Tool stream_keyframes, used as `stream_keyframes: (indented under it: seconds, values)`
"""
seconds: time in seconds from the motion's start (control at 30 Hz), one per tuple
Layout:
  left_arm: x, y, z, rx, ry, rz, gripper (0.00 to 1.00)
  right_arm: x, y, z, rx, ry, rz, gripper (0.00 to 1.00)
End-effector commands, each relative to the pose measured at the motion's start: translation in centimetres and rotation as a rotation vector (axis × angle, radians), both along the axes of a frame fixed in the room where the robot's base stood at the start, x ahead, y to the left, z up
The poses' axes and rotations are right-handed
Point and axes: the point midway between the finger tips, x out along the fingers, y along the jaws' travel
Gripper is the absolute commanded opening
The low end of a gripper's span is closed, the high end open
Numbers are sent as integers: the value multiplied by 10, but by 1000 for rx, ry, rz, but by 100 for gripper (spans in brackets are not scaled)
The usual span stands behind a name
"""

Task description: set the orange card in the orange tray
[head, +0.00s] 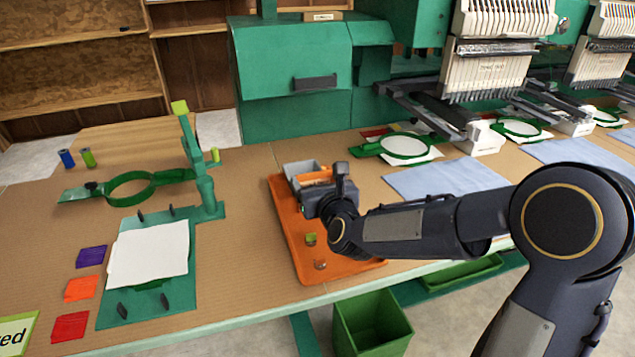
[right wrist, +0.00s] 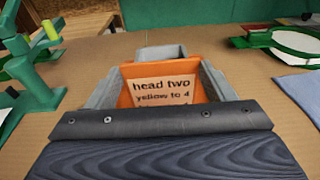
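The orange card (right wrist: 128,75) shows in the right wrist view as an orange piece with a tan lettered face reading "head two". It sits between the grey fingers of my right gripper (right wrist: 162,85), which meet both its side edges. In the head view the card (head: 315,176) and the right gripper (head: 311,178) are over the far end of the orange tray (head: 345,268). The tray lies flat on the table. The arm hides part of it, and I cannot tell whether the card touches it. My left gripper is out of view.
A green-topped spool (head: 310,239) and a small metal piece (head: 320,265) are in the tray's near part. A green hoop stand (head: 205,185) is left. Purple, orange (head: 81,288) and red squares lie further left. A green bin (head: 371,325) stands below the table edge.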

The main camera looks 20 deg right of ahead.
Motion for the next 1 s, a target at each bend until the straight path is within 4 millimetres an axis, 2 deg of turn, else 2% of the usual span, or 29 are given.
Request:
stream_keyframes:
  seconds: [0.03, 0.17, 0.57, 1.0]
  values:
    - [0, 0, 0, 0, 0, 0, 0, 0, 0, 0, 0, 0, 0, 81]
    - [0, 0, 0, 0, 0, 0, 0, 0, 0, 0, 0, 0, 0, 98]
    - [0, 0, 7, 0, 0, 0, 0, -2, 0, 5, 0, 0, 0, 98]
    - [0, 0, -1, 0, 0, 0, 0, -91, -2, 17, 0, -3, 0, 98]
